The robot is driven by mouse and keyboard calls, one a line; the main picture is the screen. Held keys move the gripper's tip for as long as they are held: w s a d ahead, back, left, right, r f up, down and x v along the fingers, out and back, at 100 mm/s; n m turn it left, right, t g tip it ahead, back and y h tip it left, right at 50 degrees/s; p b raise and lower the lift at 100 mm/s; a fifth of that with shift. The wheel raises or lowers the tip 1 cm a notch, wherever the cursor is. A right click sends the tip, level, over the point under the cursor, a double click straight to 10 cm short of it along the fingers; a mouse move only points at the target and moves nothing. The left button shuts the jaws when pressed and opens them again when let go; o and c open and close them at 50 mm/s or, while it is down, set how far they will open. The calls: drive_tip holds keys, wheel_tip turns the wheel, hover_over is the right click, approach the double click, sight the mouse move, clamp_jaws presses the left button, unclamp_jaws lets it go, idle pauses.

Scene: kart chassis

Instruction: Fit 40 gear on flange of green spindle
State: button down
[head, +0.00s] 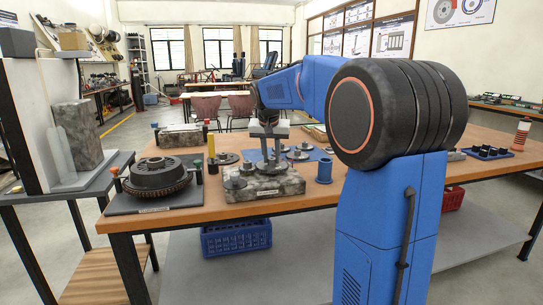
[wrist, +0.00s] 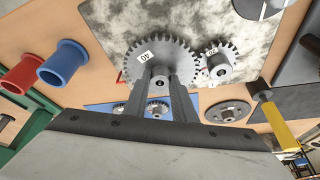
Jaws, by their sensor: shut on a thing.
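The large grey toothed gear marked 40 (wrist: 146,60) is in the wrist view, with my gripper (wrist: 161,80) shut on its central hub. The gear is over the mottled stone block (wrist: 110,12), beside a smaller toothed gear (wrist: 218,72) with its own white label. Their rims look close; I cannot tell if the teeth touch. In the head view my gripper (head: 269,150) points down over the stone block (head: 262,188). I cannot make out a green spindle; whatever is beneath the held gear is hidden by it.
A blue spool (wrist: 66,62) and a red one stand left in the wrist view. A yellow-handled tool (wrist: 277,125) and a grey flanged disc (wrist: 228,111) are at right. In the head view, a black round assembly (head: 158,175) is left of the block.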

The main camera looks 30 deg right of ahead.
drive_tip(key=shift+r, duration=0.1)
drive_tip(key=c, duration=1.5)
unclamp_jaws()
drive_tip(key=shift+o, duration=0.6)
drive_tip(key=v, duration=1.7)
drive_tip(key=shift+s+r, duration=0.1)
drive_tip(key=shift+s, duration=0.05)
